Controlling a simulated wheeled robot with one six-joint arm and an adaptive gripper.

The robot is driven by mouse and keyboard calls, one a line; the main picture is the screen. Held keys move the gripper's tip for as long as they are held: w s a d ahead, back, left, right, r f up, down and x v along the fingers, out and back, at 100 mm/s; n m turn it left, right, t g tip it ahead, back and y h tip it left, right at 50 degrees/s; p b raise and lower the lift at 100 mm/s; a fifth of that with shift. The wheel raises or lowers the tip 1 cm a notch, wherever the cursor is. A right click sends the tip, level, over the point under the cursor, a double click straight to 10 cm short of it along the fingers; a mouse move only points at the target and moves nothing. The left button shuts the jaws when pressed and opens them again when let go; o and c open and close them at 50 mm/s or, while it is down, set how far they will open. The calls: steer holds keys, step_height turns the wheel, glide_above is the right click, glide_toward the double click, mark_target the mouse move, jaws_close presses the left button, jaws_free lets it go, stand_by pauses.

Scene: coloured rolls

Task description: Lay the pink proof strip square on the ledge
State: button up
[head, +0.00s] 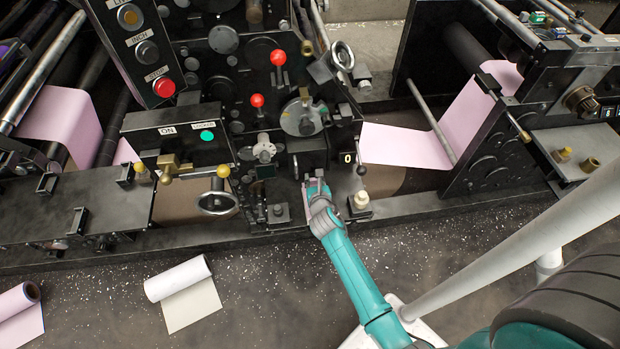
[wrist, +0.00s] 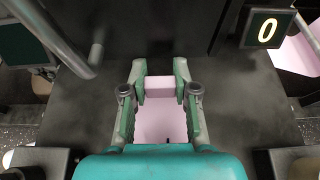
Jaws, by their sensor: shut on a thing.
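The pink proof strip (wrist: 160,120) shows between my fingers in the wrist view, with a folded or thicker pink end at the fingertips. My gripper (wrist: 161,87) is shut on it, one green finger at each side. The strip's near part is hidden by my teal wrist. A dark flat ledge (wrist: 245,115) spreads beneath and to both sides; I cannot tell whether the strip touches it.
A lit "0" counter (wrist: 267,30) stands at the upper right of the wrist view. A grey bar (wrist: 62,40) crosses the upper left. In the head view a cream knob (head: 361,200) and a handwheel (head: 217,203) flank my gripper. Paper rolls (head: 178,278) lie on the floor.

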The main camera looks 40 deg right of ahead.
steer(key=shift+w, duration=0.1)
steer(key=shift+f, duration=1.15)
steer(key=shift+f, duration=0.6)
stand_by(1.1)
stand_by(0.6)
steer(key=o, duration=1.5)
steer(key=shift+v, duration=3)
